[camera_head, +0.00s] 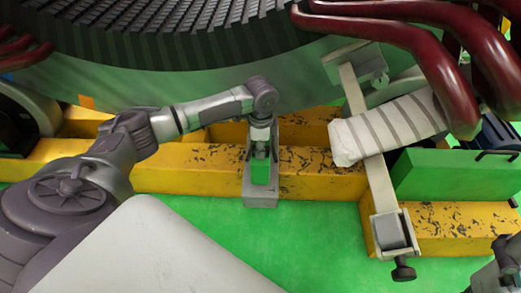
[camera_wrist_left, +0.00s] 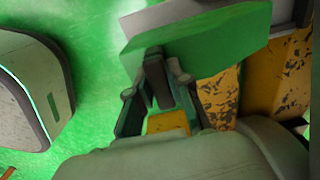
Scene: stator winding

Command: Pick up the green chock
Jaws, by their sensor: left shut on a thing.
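The green chock (camera_head: 264,172) is at the middle of the head view, in front of the yellow beam and against a grey metal bracket (camera_head: 260,201). My left gripper (camera_head: 261,152) reaches down onto it from above and is shut on it. In the left wrist view the green chock (camera_wrist_left: 205,48) is a large green block at the tips of my left gripper (camera_wrist_left: 160,80). I cannot tell whether the chock is clear of the bracket. Part of my right arm shows at the lower right corner of the head view; its fingers are not clear.
A yellow, worn beam (camera_head: 320,178) runs across behind the chock. The large dark stator (camera_head: 190,30) stands at the back. A wrapped bar (camera_head: 390,128), a clamp (camera_head: 393,232) and dark red coils (camera_head: 420,45) crowd the right. Green floor (camera_head: 290,235) is open in front.

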